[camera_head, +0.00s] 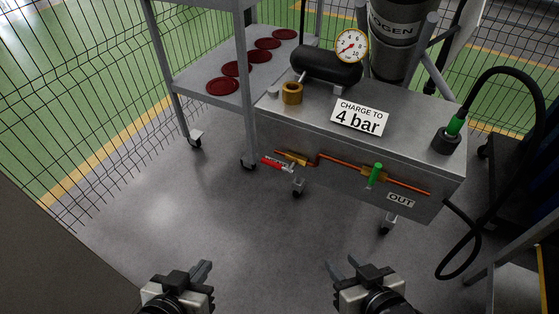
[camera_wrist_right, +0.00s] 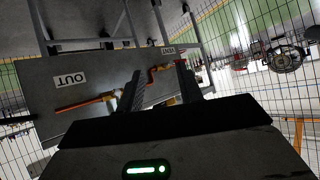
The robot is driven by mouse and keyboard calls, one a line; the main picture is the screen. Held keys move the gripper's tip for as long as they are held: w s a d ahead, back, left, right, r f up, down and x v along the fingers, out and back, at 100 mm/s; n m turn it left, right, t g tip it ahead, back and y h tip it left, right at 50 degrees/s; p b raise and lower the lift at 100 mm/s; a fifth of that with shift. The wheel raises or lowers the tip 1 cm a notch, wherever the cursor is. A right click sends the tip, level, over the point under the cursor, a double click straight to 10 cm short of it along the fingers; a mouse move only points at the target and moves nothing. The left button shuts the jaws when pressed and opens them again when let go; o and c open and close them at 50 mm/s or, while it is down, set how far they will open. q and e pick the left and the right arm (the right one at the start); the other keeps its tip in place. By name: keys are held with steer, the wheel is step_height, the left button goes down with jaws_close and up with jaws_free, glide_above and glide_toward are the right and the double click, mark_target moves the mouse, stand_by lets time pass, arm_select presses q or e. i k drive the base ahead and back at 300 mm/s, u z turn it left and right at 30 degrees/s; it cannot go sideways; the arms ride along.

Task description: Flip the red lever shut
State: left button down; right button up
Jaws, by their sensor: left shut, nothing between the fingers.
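The red lever (camera_head: 271,162) is small and sits at the left end of the cart's front face, by a brass valve (camera_head: 291,157) on an orange pipe (camera_head: 340,167). It lies nearly level along the face, partly mixed with a small white label. A green lever (camera_head: 376,174) stands upright on a second valve to its right. My left gripper (camera_head: 202,271) is shut and empty, low in the head view, well short of the cart. My right gripper (camera_head: 346,268) is open and empty, also short of the cart. Its open fingers (camera_wrist_right: 158,90) show in the wrist view, before the pipe.
The grey cart (camera_head: 290,125) carries a gauge (camera_head: 351,46), a black cylinder (camera_head: 325,68), a brass fitting (camera_head: 292,93) and a "4 bar" sign (camera_head: 360,117). A black hose (camera_head: 545,110) loops at right. A shelf trolley (camera_head: 200,85) stands left. Floor before the cart is clear.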

mark_target(272, 164)
steer(key=k, duration=1.35)
steer(key=u, duration=0.5)
steer(key=i, duration=0.55)
steer(key=u, duration=0.7)
steer(key=i, duration=0.85)
steer(key=z, duration=1)
steer(key=i, duration=0.9)
steer(key=z, duration=0.15)
